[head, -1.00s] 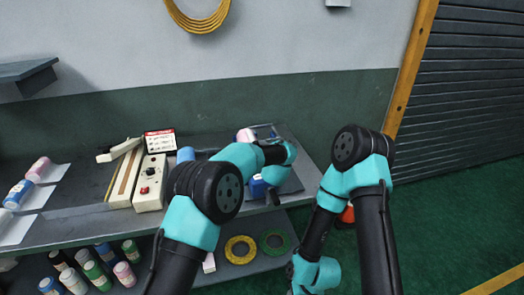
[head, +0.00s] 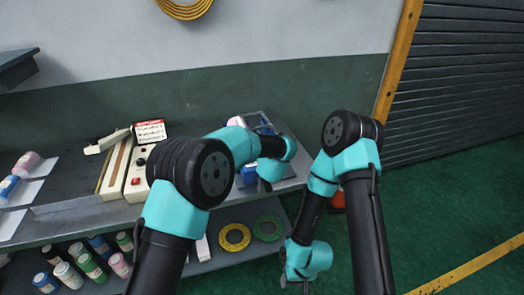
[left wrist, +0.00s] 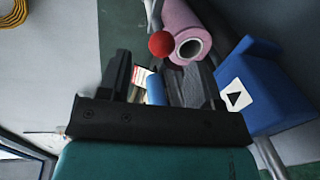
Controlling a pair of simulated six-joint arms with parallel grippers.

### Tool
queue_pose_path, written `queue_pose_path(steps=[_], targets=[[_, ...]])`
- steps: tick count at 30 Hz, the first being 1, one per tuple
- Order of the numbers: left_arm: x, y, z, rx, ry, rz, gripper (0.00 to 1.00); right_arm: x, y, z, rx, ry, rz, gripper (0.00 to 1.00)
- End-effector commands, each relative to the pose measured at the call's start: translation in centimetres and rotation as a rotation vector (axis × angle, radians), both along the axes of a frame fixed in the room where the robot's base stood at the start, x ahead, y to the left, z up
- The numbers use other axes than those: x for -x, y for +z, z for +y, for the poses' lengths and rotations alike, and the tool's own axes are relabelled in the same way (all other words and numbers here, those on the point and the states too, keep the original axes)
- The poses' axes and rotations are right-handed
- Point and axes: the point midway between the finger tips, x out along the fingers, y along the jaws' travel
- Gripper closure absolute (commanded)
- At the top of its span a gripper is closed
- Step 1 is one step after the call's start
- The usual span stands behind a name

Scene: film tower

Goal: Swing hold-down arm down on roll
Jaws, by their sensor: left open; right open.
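In the left wrist view a pink roll (left wrist: 185,32) with a white-rimmed hollow core shows at the top. A red ball knob (left wrist: 162,43) is in front of its left end; the hold-down arm that it may belong to is not clear. A blue block (left wrist: 255,90) with a white arrow label stands at right. My left gripper (left wrist: 160,85) is open and appears empty, its fingers pointing toward the roll and knob. In the head view my left arm mostly hides this station; a pinkish end (head: 236,121) shows behind it. My right gripper (head: 294,284) hangs low before the bench, open.
On the bench (head: 70,205) stand a beige control box (head: 137,185) with a red button and a red-and-white sign (head: 150,130). A yellow ring (head: 234,237), a green ring (head: 269,228) and several bottles sit on the lower shelf. The floor at right is clear.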

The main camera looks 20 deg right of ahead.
Motion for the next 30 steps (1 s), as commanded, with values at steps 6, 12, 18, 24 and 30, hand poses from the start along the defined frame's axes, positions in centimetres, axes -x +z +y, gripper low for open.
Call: queue_pose_path(steps=[6, 12, 18, 24, 30], targets=[[3.9, 0.7, 0.1, -0.002, -0.002, 0.001, 0.41, 0.0, 0.0, 0.0, 0.0, 0.0, 0.0, 0.57], [5.9, 0.9, 0.1, 0.0, -0.001, 0.001, 0.41, 0.0, 0.0, 0.0, 0.0, 0.0, 0.0, 0.57], [6.2, 1.0, 0.2, 0.001, 0.001, -0.001, 0.41, 0.0, 0.0, 0.0, 0.0, 0.0, 0.0, 0.57], [6.1, 1.0, 0.1, 0.0, 0.0, 0.0, 0.41, 0.0, 0.0, 0.0, 0.0, 0.0, 0.0, 0.57], [6.1, 1.3, 0.2, 0.009, 0.0, 0.0, 0.41, 0.0, 0.0, 0.0, 0.0, 0.0, 0.0, 0.57]])
